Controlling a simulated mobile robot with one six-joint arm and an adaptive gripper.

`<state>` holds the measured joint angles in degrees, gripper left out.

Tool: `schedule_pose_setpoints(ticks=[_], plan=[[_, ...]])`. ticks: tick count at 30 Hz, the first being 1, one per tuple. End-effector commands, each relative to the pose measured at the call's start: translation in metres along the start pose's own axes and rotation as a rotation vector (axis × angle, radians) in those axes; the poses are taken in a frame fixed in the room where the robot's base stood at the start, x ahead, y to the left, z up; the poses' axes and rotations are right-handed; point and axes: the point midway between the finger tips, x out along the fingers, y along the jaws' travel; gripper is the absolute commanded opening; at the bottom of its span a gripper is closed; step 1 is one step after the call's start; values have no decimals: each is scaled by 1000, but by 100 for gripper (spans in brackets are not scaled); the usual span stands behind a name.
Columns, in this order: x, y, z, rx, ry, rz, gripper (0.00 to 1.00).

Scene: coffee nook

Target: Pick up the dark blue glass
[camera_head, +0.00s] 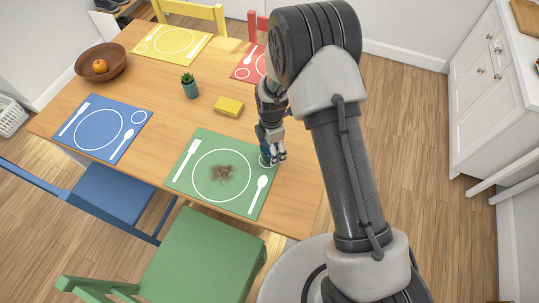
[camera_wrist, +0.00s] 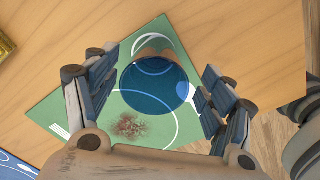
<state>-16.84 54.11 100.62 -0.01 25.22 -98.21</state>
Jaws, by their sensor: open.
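The dark blue glass (camera_wrist: 153,88) is see-through and shows in the wrist view from above, over the green placemat (camera_wrist: 100,100) near its printed circle. My gripper (camera_wrist: 160,72) is open, with one finger on the left of the glass and one on the right. Gaps show between the fingers and the glass. In the head view my gripper (camera_head: 272,157) is low over the right side of the green placemat (camera_head: 190,180). It hides most of the glass there.
A dark crumbly stain (camera_head: 222,173) lies on the green placemat. A green chair (camera_head: 205,255) stands at the near edge.

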Motion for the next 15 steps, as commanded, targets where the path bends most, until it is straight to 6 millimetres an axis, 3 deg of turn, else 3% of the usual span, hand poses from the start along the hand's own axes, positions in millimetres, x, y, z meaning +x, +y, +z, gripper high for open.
schedule_pose_setpoints(ticks=[9, 15], plan=[[46, 4, -3, 0, 0, -3, 76], [47, 5, -3, 0, 0, 0, 76]])
